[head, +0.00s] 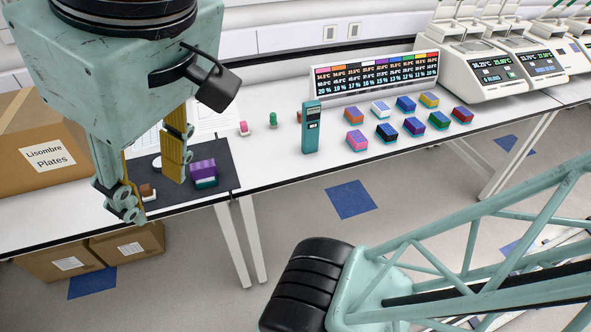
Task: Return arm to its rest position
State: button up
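My gripper (150,184) hangs at the left of the head view, pointing down over the dark mat (222,158) on the bench. Its two fingers with yellow pads stand apart, and I see nothing held between them. A purple and teal block (203,172) sits on the mat just right of the fingers. A small brown item (147,191) shows near the left fingertip; I cannot tell whether it touches. My teal arm link crosses the lower right of the view.
Several coloured blocks (386,131) stand on the white bench beside a teal handheld device (311,127). A display panel (376,80) is behind them. Thermal cyclers (487,68) line the back right. A cardboard box (38,150) is at left; more boxes sit below the bench.

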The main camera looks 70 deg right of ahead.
notch_tip(320, 180, down, 12)
jog(key=b, duration=1)
jog(key=shift+r, duration=0.25)
jog(key=shift+s, duration=0.1)
dwell(0.5)
